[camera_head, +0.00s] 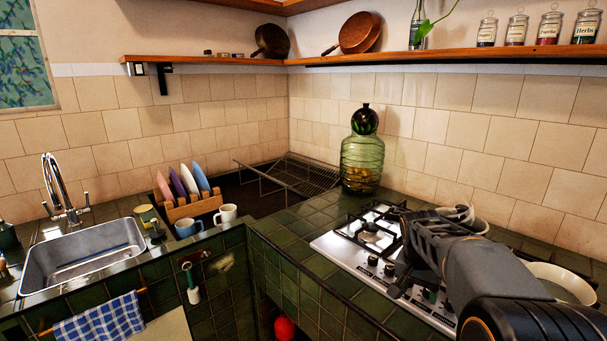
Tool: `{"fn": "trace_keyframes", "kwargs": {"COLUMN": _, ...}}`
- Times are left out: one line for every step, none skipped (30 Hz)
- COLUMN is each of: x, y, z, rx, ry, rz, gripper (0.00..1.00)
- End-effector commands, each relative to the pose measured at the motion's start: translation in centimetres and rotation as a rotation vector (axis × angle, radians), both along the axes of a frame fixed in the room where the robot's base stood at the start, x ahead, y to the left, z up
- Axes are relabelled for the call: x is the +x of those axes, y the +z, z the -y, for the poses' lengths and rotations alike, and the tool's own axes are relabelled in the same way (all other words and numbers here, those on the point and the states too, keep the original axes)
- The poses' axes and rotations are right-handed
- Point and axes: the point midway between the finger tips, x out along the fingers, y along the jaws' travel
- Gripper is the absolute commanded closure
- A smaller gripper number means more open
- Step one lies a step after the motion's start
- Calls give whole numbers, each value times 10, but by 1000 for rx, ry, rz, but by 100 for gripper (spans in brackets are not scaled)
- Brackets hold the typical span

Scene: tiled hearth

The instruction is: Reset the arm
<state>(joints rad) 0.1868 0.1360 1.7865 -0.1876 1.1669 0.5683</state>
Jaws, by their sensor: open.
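My arm (490,268) reaches in from the lower right corner over the white gas hob (340,252). My gripper (402,246) is at its far end, above the right part of the hob. Its dark fingers are open, and I see nothing held between them. The arm and gripper hide part of the hob. I cannot tell the exact gap between the fingers and the hob.
A green glass jar (362,165) stands behind the hob. A pale bowl (560,283) and a small pot (462,217) are close to my arm. Left are a plate rack (192,208), two mugs and a sink (82,255). A shelf (450,55) runs above.

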Motion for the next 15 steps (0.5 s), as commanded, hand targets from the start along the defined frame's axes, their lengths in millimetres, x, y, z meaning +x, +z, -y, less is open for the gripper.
{"fn": "trace_keyframes", "kwargs": {"x": -22, "y": 16, "z": -19, "rx": 23, "ry": 147, "rz": 10, "gripper": 39}}
{"fn": "trace_keyframes", "kwargs": {"x": -34, "y": 19, "z": -28, "rx": 35, "ry": 231, "rz": 18, "gripper": 39}}
{"fn": "trace_keyframes", "kwargs": {"x": -50, "y": 22, "z": -41, "rx": 48, "ry": 333, "rz": 30, "gripper": 39}}
{"fn": "trace_keyframes", "kwargs": {"x": -63, "y": 25, "z": -50, "rx": 55, "ry": 403, "rz": 42, "gripper": 39}}
{"fn": "trace_keyframes", "kwargs": {"x": -75, "y": 28, "z": -58, "rx": 61, "ry": 464, "rz": 54, "gripper": 39}}
{"fn": "trace_keyframes", "kwargs": {"x": -90, "y": 30, "z": -67, "rx": 65, "ry": 533, "rz": 69, "gripper": 39}}
{"fn": "trace_keyframes", "kwargs": {"x": -100, "y": 32, "z": -74, "rx": 70, "ry": 573, "rz": 81, "gripper": 39}}
{"fn": "trace_keyframes", "kwargs": {"x": -110, "y": 34, "z": -79, "rx": 71, "ry": 606, "rz": 94, "gripper": 39}}
{"fn": "trace_keyframes", "kwargs": {"x": -122, "y": 37, "z": -86, "rx": 75, "ry": 638, "rz": 107, "gripper": 39}}
{"fn": "trace_keyframes", "kwargs": {"x": -130, "y": 39, "z": -90, "rx": 77, "ry": 652, "rz": 119, "gripper": 39}}
{"fn": "trace_keyframes", "kwargs": {"x": -137, "y": 41, "z": -94, "rx": 79, "ry": 660, "rz": 129, "gripper": 39}}
{"fn": "trace_keyframes", "kwargs": {"x": -146, "y": 45, "z": -98, "rx": 81, "ry": 666, "rz": 141, "gripper": 39}}
{"fn": "trace_keyframes", "kwargs": {"x": -151, "y": 48, "z": -100, "rx": 81, "ry": 672, "rz": 148, "gripper": 39}}
{"fn": "trace_keyframes", "kwargs": {"x": -156, "y": 51, "z": -102, "rx": 81, "ry": 677, "rz": 156, "gripper": 39}}
{"fn": "trace_keyframes", "kwargs": {"x": -159, "y": 55, "z": -104, "rx": 78, "ry": 685, "rz": 167, "gripper": 39}}
